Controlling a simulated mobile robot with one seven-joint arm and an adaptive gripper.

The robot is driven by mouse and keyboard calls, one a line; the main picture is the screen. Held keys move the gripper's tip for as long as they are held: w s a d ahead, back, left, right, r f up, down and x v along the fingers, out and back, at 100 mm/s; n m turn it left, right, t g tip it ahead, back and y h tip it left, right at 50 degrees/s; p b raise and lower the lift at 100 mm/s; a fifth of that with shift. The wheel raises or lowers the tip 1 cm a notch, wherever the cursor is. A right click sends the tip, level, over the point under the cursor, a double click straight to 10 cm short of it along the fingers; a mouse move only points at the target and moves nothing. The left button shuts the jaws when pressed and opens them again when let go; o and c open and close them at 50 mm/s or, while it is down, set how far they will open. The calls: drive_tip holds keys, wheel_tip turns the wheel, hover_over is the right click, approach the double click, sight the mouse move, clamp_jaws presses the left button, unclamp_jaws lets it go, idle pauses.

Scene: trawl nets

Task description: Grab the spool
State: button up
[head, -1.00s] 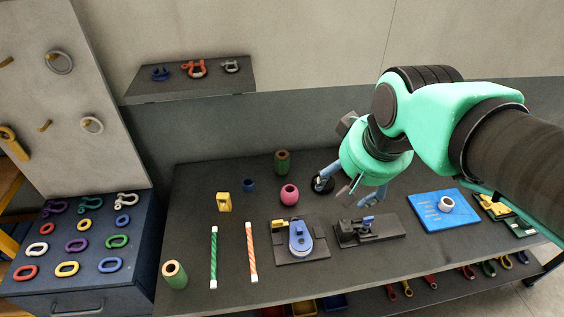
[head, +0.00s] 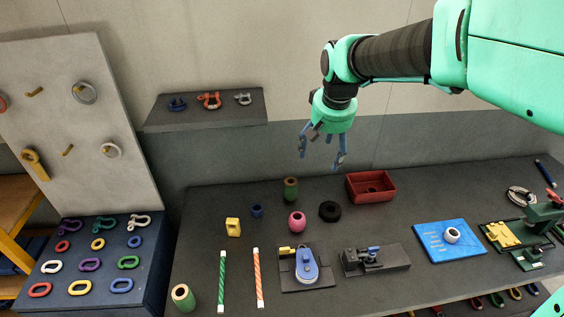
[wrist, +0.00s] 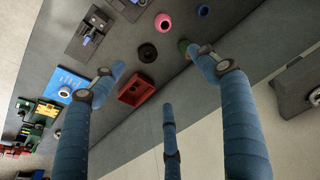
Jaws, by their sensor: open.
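No thing is plainly marked as the spool; the likeliest are two green cylinders with tan ends. One green cylinder (head: 291,190) stands upright at the back of the dark bench; the other (head: 183,297) is at the front left corner. In the wrist view a green cylinder (wrist: 183,46) is partly hidden by a finger. My gripper (head: 321,156) is open and empty, raised above the back of the bench, a little right of the back cylinder and apart from it. Its spread blue fingers (wrist: 160,75) also show in the wrist view.
Near the back cylinder are a pink rounded piece (head: 297,222), a black ring (head: 330,211), a small blue ring (head: 256,211) and a red tray (head: 372,188). A shelf (head: 205,112) with shackles juts from the wall.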

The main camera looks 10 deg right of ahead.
drive_tip(key=w+f+p, duration=0.2)
drive_tip(key=w+f, duration=0.2)
drive_tip(key=w, duration=0.6)
drive_tip(key=g+p, duration=0.3)
drive_tip(key=p, duration=0.4)
hover_over(291, 181)
wheel_tip(291, 181, down, 23)
drive_tip(key=shift+w+f+m, duration=0.1)
drive_tip(key=shift+f+m, duration=0.2)
drive_tip(key=shift+f, duration=0.55)
drive_tip(key=shift+f+p, duration=0.45)
drive_tip(key=shift+f, duration=3.85)
drive_tip(key=shift+f, duration=0.15)
drive_tip(key=shift+f+p, duration=0.65)
drive_tip(key=shift+f, duration=1.8)
